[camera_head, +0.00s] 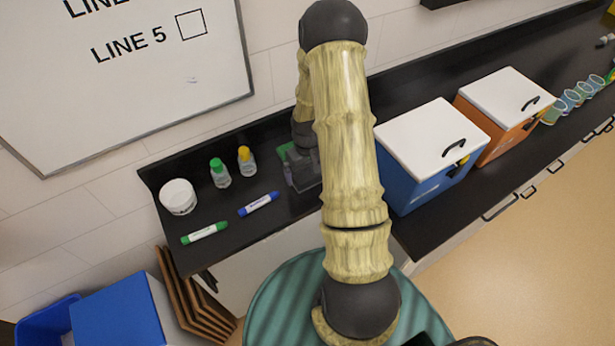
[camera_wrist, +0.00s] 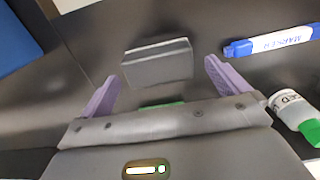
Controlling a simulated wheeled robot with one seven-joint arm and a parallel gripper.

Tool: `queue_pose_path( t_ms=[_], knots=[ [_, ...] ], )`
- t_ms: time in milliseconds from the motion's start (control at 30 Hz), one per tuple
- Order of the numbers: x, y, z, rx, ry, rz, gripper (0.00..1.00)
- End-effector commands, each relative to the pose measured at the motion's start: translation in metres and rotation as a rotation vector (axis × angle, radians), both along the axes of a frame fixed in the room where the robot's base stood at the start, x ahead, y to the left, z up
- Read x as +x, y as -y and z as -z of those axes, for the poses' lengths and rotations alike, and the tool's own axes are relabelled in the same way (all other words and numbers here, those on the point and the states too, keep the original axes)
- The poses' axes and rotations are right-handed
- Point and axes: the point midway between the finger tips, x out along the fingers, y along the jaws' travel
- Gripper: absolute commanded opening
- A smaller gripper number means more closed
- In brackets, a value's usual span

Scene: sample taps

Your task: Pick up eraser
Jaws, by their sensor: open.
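The eraser (camera_wrist: 157,63) is a grey, block-shaped thing lying on the black counter. In the wrist view it sits between and slightly beyond the two purple fingers of my gripper (camera_wrist: 159,72). The fingers are spread apart with clear gaps to either side of the eraser, and nothing is held. In the head view my gripper (camera_head: 302,168) is low over the counter, partly behind my arm, and I cannot clearly make out the eraser there. A small green patch (camera_wrist: 160,104) shows just in front of the gripper body; most of it is hidden.
A blue marker (camera_head: 259,204) and a green marker (camera_head: 204,233) lie left of my gripper. A green-capped bottle (camera_head: 220,173), a yellow-capped bottle (camera_head: 246,160) and a white tub (camera_head: 178,196) stand behind them. A blue box (camera_head: 416,190) and an orange box (camera_head: 514,125) stand to the right.

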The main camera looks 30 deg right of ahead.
Motion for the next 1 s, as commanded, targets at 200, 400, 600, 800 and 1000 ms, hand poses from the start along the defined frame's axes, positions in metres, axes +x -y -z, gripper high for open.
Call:
queue_pose_path(
  t_ms=[200, 400, 600, 800, 1000],
  knots=[
    [-0.001, 0.001, 0.022, 0.000, -0.002, -0.001, 1.00],
    [0.000, 0.001, 0.030, -0.001, 0.001, -0.001, 1.00],
    [0.000, 0.002, 0.030, -0.001, 0.001, -0.001, 1.00],
    [0.000, 0.002, 0.030, -0.001, 0.000, 0.000, 1.00],
    [0.000, 0.002, 0.030, -0.001, 0.000, 0.000, 0.71]
  ],
)
